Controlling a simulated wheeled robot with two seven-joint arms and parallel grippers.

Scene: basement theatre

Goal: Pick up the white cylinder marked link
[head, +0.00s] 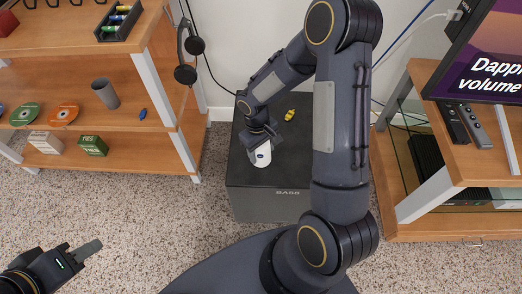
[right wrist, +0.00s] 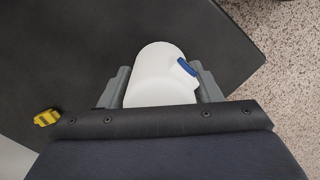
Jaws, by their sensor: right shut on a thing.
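The white cylinder (head: 263,156) is at the dark box marked BASS (head: 243,197), near the left part of its top. A small blue mark shows on the cylinder in the head view. In the right wrist view the white cylinder (right wrist: 162,75) sits between the two grey fingers, with a blue piece on its side. My right gripper (head: 259,147) is shut on the cylinder. I cannot tell whether the cylinder touches the box top. No readable word shows on it. My left gripper (head: 88,250) is low at the left over the carpet, away from the box; its finger opening is unclear.
A small yellow object (head: 289,115) lies on the box top; it also shows in the right wrist view (right wrist: 46,118). A wooden shelf (head: 150,100) stands left with discs, a grey cup (head: 105,93) and small boxes. Headphones (head: 187,55) hang on its side. A TV stand (head: 440,225) is right.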

